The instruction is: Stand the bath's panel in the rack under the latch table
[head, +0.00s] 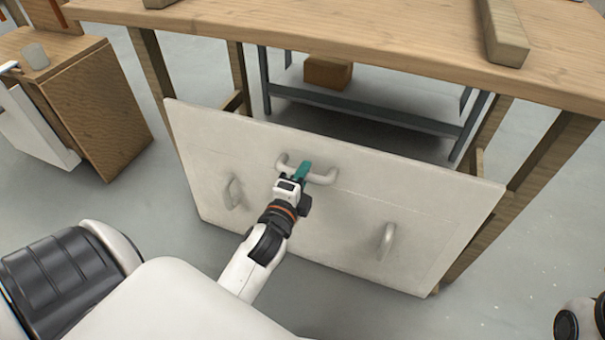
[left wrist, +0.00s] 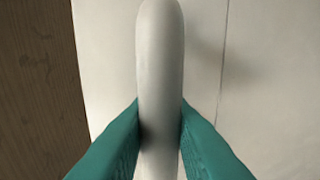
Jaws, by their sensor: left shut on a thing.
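The bath's panel (head: 330,220) is a large white board with three pale handles. It stands on its long edge in front of the wooden table's legs, its top edge below the tabletop, and looks slightly tilted. My left gripper (head: 303,173) has teal fingers and is shut on the panel's upper middle handle (head: 322,178). In the left wrist view the same handle (left wrist: 160,60) runs between both fingers (left wrist: 160,115), with the panel face (left wrist: 255,70) behind. The latch table (head: 370,42) is above and behind the panel. Wooden pieces, perhaps the rack, show behind the panel; its lower fit is unclear.
A grey metal shelf (head: 360,108) with a cardboard box (head: 327,72) stands behind the table. A wooden cabinet (head: 95,110) with a cup (head: 35,56) stands at the left. Table legs (head: 555,150) flank the panel.

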